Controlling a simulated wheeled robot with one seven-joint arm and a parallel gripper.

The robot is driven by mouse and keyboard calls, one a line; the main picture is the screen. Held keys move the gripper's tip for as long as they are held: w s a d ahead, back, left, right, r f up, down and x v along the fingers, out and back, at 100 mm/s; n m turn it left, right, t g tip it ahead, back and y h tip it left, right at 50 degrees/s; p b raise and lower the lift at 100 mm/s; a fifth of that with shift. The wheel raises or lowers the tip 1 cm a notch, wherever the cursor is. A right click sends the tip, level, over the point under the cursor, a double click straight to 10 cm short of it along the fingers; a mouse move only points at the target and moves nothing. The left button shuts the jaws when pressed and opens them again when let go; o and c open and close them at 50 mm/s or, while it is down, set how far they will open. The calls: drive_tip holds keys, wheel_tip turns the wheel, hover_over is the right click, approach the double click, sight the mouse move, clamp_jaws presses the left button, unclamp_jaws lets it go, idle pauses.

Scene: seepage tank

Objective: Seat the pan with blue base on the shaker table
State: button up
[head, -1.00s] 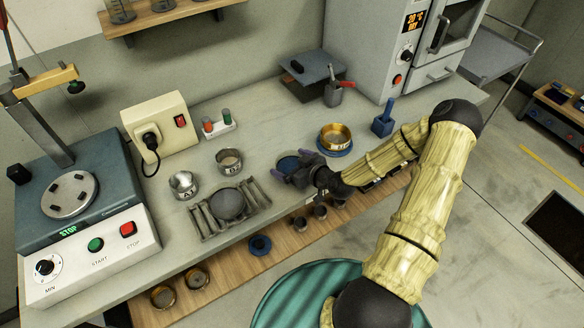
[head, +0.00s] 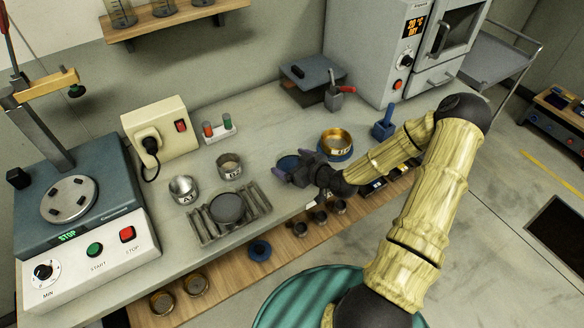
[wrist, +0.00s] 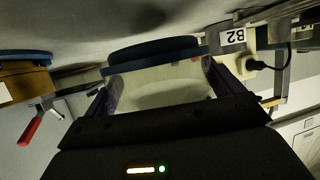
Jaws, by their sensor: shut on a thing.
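The pan with the blue base shows in the head view (head: 287,163) as a dark blue patch at my gripper's tip. In the wrist view its blue base (wrist: 152,50) is at the top, with its pale body below. My gripper (head: 290,172) is shut on the pan, with one finger on each side of the body. It is over the middle of the bench, and I cannot tell whether the base touches the bench. The shaker table (head: 70,200) is the blue-grey machine at the far left, with a bare round plate on top and a green STOP display.
Between gripper and shaker are a rack with a grey round pan (head: 228,207), metal cups A (head: 183,189) and B (head: 230,166), and a beige socket box (head: 160,125). A brass sieve (head: 336,141) on a blue ring stands right of the gripper. A post with an arm rises behind the shaker.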

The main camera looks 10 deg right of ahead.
sight(292, 167)
wheel_tip(292, 167, up, 7)
drive_tip(key=shift+r+b, duration=0.15)
drive_tip(key=shift+b, duration=0.15)
drive_tip(key=shift+w, duration=0.1)
idle(0.5)
